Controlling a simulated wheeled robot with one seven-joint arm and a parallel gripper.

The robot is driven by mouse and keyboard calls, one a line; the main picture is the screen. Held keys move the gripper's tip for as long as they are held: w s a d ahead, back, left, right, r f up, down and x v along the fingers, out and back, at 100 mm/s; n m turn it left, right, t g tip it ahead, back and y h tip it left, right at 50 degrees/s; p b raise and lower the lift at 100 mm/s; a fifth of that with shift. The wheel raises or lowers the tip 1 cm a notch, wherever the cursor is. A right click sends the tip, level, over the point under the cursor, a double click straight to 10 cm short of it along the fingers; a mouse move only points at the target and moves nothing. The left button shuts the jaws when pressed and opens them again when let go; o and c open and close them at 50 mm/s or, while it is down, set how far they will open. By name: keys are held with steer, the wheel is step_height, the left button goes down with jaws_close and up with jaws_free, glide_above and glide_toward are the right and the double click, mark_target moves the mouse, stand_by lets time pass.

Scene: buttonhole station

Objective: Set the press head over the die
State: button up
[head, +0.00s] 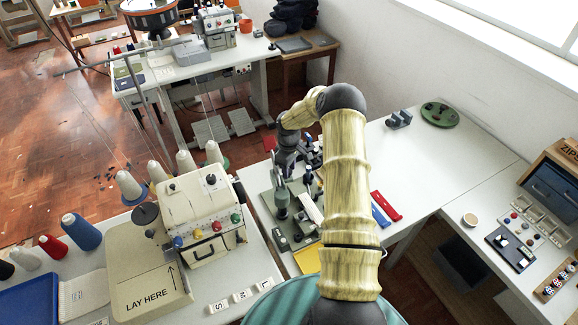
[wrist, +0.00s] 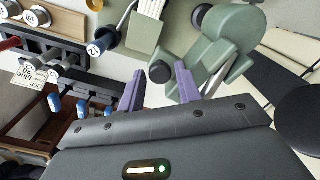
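The green press (wrist: 228,38) fills the upper right of the wrist view. A round black knob (wrist: 160,72) on its near side shows between my fingertips. My gripper (wrist: 159,70) is open, its two purple fingers apart; I cannot tell whether either touches the knob. A pale green base plate (wrist: 143,34) lies beyond the fingers. I cannot make out the die or how the press head stands over it. In the head view the press (head: 281,203) stands on the middle table, and my gripper (head: 284,158) is above it, partly hidden by my arm.
A rack with numbered round pieces (wrist: 97,47) and blue-ended tools (wrist: 82,108) lies left of my fingers in the wrist view. In the head view, red (head: 385,206) and blue strips lie right of my arm. The table's far right (head: 440,165) is mostly clear.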

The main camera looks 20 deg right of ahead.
jaws_close()
